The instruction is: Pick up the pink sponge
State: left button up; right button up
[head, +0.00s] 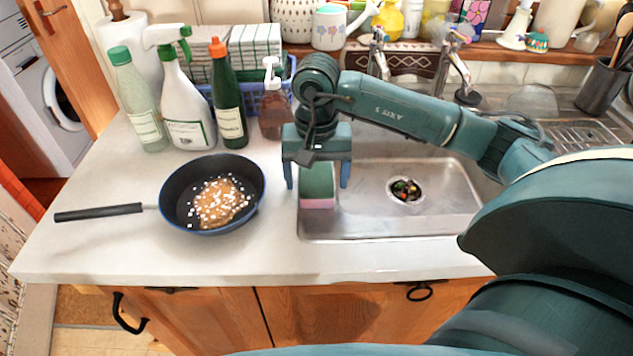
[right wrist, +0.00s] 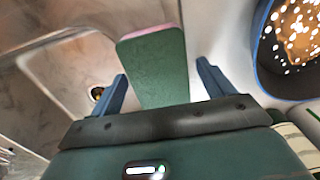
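The sponge (head: 317,187) has a green top face and a pink lower layer. It is at the left end of the steel sink, by the rim. In the right wrist view the sponge (right wrist: 155,68) shows its green face, with a pink edge at its far end. My right gripper (head: 317,184) is open above it, with one blue finger on each side. In the right wrist view the fingers (right wrist: 163,80) stand apart from the sponge, with a gap on both sides. My left gripper is not in view.
A dark frying pan (head: 213,193) with food and white bits stands left of the sink (head: 450,190). Several bottles, including a green one (head: 228,95), and a blue basket (head: 290,75) stand behind. Taps (head: 456,65) rise at the back. The front counter (head: 230,258) is clear.

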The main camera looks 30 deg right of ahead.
aim_at(317, 175)
jog(key=c, duration=1)
notch_tip(317, 175, up, 10)
jog(key=shift+r, duration=0.1)
